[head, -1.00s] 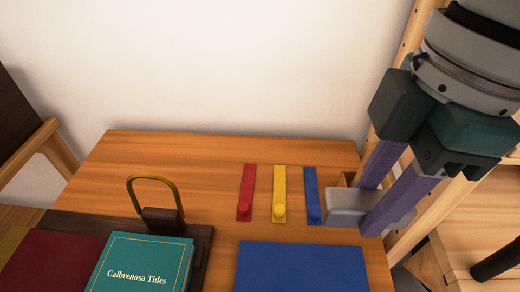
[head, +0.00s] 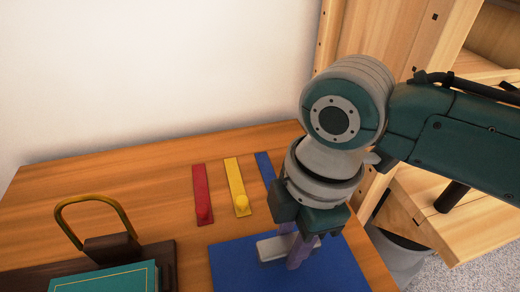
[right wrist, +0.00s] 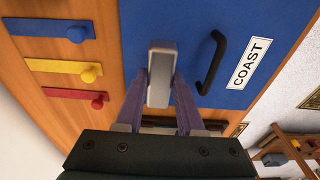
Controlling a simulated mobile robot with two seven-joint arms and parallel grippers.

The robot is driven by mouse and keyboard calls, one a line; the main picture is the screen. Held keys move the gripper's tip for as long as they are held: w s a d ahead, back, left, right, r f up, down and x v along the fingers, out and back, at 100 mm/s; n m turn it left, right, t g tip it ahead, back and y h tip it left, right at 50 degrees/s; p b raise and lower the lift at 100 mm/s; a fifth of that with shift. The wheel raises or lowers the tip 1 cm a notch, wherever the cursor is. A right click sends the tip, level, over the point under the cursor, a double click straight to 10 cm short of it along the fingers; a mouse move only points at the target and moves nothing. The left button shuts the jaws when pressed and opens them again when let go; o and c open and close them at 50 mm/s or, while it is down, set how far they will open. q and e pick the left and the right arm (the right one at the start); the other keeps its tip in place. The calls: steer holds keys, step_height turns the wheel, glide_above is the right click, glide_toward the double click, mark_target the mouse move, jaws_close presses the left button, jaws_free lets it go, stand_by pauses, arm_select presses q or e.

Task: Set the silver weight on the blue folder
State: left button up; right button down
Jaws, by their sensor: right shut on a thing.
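The silver weight (head: 271,248) is a small grey block. My right gripper (head: 288,247) is shut on it, with a purple finger on each side. In the right wrist view the weight (right wrist: 161,72) sits between the fingertips. The blue folder (head: 234,268) lies flat on the wooden table, and the weight is over it, near its far edge. I cannot tell whether the weight touches it. In the right wrist view the folder (right wrist: 200,25) shows a black handle (right wrist: 211,62) and a white COAST label (right wrist: 249,62). My left gripper is out of view.
Red (head: 201,190), yellow (head: 235,182) and blue (head: 265,168) strips with knobs lie behind the folder. A teal book (head: 105,278) and a dark stand with a brass loop (head: 93,200) are at left. A wooden shelf unit (head: 450,215) stands at right.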

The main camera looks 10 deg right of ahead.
mark_target(287, 254)
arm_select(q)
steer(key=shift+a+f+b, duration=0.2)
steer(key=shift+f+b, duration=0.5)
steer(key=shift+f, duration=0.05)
arm_select(e)
steer(key=shift+f, duration=1.95)
